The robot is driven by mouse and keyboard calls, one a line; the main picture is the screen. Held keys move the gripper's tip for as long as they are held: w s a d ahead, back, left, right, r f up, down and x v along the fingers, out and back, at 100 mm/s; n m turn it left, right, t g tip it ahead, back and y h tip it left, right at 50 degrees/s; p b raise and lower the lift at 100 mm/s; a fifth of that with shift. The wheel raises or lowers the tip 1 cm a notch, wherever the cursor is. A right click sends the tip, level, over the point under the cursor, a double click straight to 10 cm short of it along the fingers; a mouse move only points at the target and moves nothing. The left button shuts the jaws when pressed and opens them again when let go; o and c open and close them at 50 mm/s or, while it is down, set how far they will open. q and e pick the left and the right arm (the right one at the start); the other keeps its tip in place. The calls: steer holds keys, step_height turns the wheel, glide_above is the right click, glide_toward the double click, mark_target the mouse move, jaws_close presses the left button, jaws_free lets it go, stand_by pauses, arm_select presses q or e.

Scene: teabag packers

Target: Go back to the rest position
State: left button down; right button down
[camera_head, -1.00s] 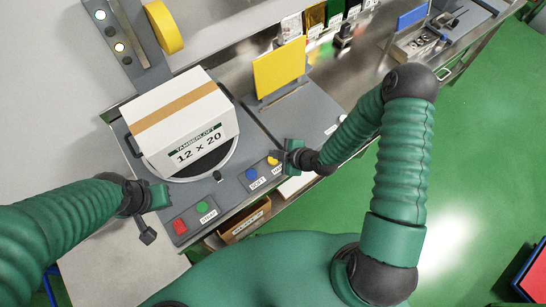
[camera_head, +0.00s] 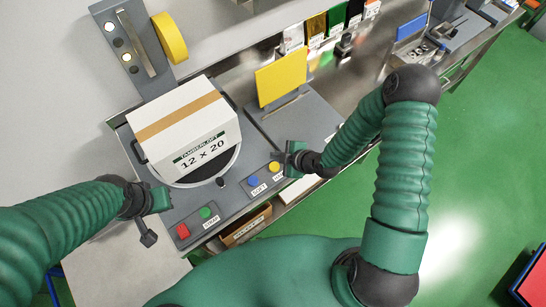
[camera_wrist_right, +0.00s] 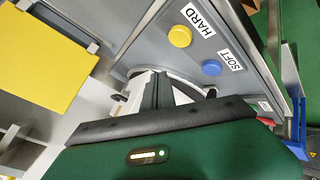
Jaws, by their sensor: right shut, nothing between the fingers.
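My right gripper (camera_head: 286,160) is shut and empty, just beside the yellow button (camera_head: 274,167) of the HARD/SOFT panel. In the right wrist view its closed fingers (camera_wrist_right: 157,92) point toward the panel, with the yellow button (camera_wrist_right: 180,36) and the blue button (camera_wrist_right: 211,68) in sight. My left gripper (camera_head: 160,199) hangs at the left of the machine, near the red button (camera_head: 183,231) and green button (camera_head: 205,212). Its fingertips do not show clearly. A white box (camera_head: 185,115) marked 12 x 20 sits on the round turntable (camera_head: 212,178).
A yellow plate (camera_head: 281,77) stands upright behind the panel. A yellow tape roll (camera_head: 170,38) is on the post at the back left. A cardboard box (camera_head: 246,226) lies under the front edge.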

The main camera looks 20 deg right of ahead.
steer(key=s+d+m+h+b, duration=0.1)
steer(key=b, duration=0.1)
steer(key=d+f+m+g+b, duration=0.1)
steer(key=b, duration=0.1)
steer(key=s+d+f+m+g+h+b, duration=0.1)
steer(key=d+b, duration=0.1)
steer(key=shift+s+m+h+b, duration=0.3)
steer(key=shift+s, duration=0.05)
steer(key=s+d+r+m+g+h+b, duration=0.1)
steer(key=s+r+m+g+h+b, duration=0.1)
steer(key=s+m+b, duration=0.5)
steer(key=s+r+m+g, duration=0.1)
steer(key=s+r+m, duration=0.1)
steer(key=s+m, duration=0.2)
steer(key=shift+s+r+m+b, duration=0.2)
steer(key=shift+r+m+b, duration=0.1)
steer(key=shift+r, duration=0.05)
steer(key=shift+a, duration=0.1)
steer(key=shift+a, duration=0.1)
steer(key=shift+d, duration=0.2)
steer(key=shift+a, duration=0.1)
